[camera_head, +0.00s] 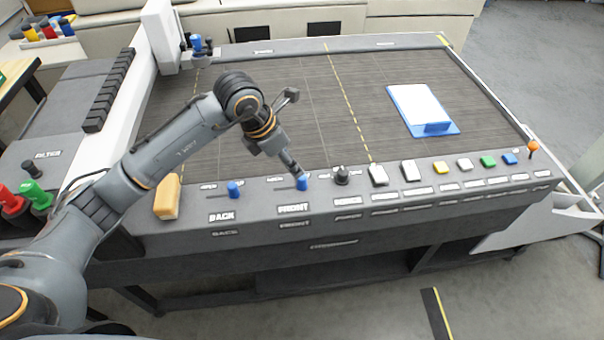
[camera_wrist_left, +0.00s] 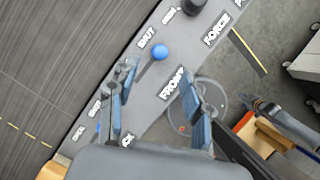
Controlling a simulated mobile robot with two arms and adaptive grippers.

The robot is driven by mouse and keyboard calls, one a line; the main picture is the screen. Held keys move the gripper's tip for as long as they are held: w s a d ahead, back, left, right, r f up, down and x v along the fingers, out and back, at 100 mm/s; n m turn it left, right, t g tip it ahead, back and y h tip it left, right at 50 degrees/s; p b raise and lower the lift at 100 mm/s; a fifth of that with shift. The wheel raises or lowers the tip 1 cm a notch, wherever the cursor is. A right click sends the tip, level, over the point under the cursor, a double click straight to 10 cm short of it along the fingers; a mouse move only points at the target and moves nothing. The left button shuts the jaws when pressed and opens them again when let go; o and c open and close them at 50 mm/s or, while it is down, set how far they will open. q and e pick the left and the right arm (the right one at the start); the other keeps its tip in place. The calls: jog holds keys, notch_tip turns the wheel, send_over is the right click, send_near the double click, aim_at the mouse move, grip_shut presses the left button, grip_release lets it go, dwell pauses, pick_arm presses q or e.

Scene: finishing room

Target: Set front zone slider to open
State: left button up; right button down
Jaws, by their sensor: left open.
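The front zone slider is a blue knob (camera_head: 302,183) above the FRONT label on the table's control strip. It also shows in the left wrist view (camera_wrist_left: 159,52), beside the word SHUT. My left gripper (camera_head: 296,171) is at this knob in the head view and partly overlaps it. In the left wrist view my left gripper (camera_wrist_left: 160,82) has its two fingers apart, with the knob beyond the tips and nothing held. Contact cannot be told. A grey, gripper-like part (camera_wrist_left: 268,108) at the right of the wrist view may be my right gripper; its jaws are unclear.
Another blue knob (camera_head: 233,189) sits above BACK, left of the front one. A black knob (camera_head: 342,175) stands close on the right, then several coloured buttons. A yellow block (camera_head: 168,197) is at the strip's left end. A blue clipboard (camera_head: 440,129) lies on the tabletop.

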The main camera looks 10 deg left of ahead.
aim_at(302, 178)
pick_arm(q)
jog(key=p+x, duration=0.2)
jog(key=x, duration=0.7)
jog(key=shift+d+f, duration=0.1)
grip_shut()
